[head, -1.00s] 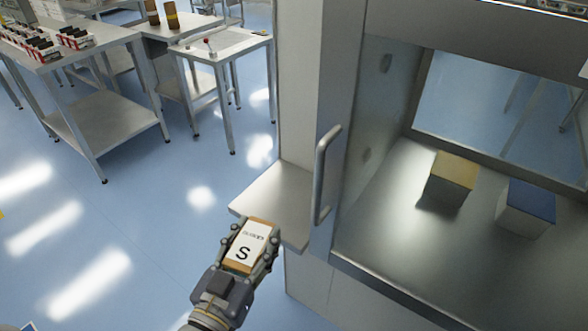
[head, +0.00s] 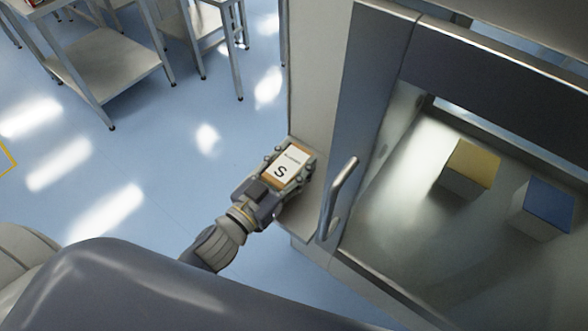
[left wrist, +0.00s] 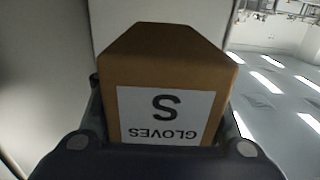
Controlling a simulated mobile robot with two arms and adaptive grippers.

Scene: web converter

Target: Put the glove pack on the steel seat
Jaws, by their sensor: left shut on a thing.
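The glove pack (head: 287,168) is a brown box with a white label marked S; the label reads GLOVES in the left wrist view (left wrist: 165,112). My left gripper (head: 288,163) is shut on it, with fingers along both sides. In the head view the pack overlaps a pale ledge (head: 303,214) on the cabinet's left side, which may be the steel seat. The pack and gripper hide much of that ledge. I cannot tell whether the pack touches it. My right gripper is not in view.
A vertical door handle (head: 337,198) stands just right of the ledge. Inside the cabinet, a yellow-topped block (head: 470,170) and a blue-topped block (head: 543,208) sit on the metal floor. A steel table (head: 98,68) stands at upper left. The blue floor between is clear.

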